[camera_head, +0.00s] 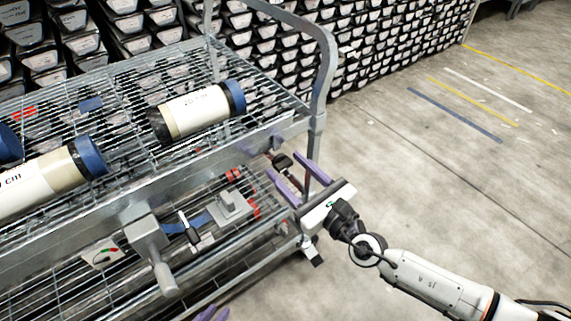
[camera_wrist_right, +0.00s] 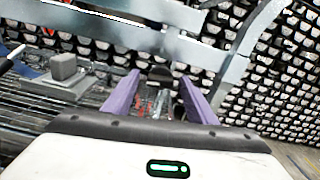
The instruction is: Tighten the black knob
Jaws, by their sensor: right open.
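The black knob (camera_head: 282,160) is a small dark piece at the cart's right end, just below the upper shelf frame. My right gripper (camera_head: 284,165) is open, with its two purple fingers pointing toward the knob. In the head view the knob shows between the fingertips; I cannot tell whether they touch it.
The metal cart's upper wire shelf (camera_head: 130,130) holds white tubes with blue ends, including a labelled one (camera_head: 200,110). A grey clamp-like device (camera_head: 230,207) sits on the lower shelf. A curved cart handle (camera_head: 325,70) rises behind the right gripper. Open floor (camera_head: 420,180) lies to the right.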

